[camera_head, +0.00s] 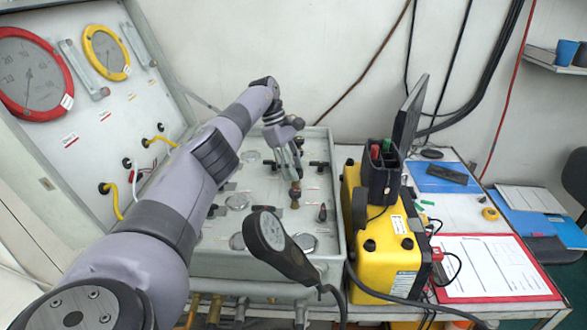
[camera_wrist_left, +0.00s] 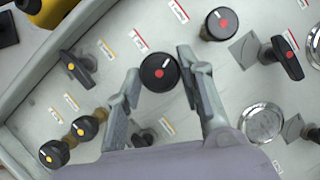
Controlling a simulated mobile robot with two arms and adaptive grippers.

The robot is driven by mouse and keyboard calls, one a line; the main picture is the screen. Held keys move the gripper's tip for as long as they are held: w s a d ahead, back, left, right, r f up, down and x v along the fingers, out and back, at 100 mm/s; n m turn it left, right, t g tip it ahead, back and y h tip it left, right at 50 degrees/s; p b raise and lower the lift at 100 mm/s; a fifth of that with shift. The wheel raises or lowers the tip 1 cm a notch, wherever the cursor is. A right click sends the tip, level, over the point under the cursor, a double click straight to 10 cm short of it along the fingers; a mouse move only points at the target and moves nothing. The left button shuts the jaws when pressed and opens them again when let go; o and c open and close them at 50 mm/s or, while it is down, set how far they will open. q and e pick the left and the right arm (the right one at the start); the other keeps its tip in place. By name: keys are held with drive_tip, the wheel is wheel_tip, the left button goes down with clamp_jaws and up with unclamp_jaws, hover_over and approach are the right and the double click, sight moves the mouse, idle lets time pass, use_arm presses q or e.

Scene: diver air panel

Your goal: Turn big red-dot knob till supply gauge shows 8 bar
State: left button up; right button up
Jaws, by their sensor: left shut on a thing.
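A round black knob with a red dot and white mark (camera_wrist_left: 159,72) sits on the grey panel (camera_wrist_left: 215,85). In the left wrist view my left gripper (camera_wrist_left: 157,66) has one finger on each side of it and is shut on it. In the head view my left gripper (camera_head: 293,172) reaches down to the panel, and the knob cannot be told apart there. A second round red-dot knob (camera_wrist_left: 221,23) stands to its upper right. Round gauges lie in the panel, one silver-rimmed gauge (camera_wrist_left: 262,122) among them; none can be read. Which is the supply gauge I cannot tell. My right gripper is not in view.
Near the fingers are a red-dot lever (camera_wrist_left: 288,58), a yellow-dot lever (camera_wrist_left: 78,68) and small yellow-dot knobs (camera_wrist_left: 85,128). The raised lid holds a red-rimmed gauge (camera_head: 30,75) and a yellow-rimmed gauge (camera_head: 106,53). A yellow case (camera_head: 385,255) stands right of the panel.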

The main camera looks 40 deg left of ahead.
use_arm(q)
drive_tip(key=shift+r, duration=0.1)
drive_tip(key=o, duration=1.2)
drive_tip(key=shift+c, duration=0.2)
wheel_tip(320, 180, up, 10)
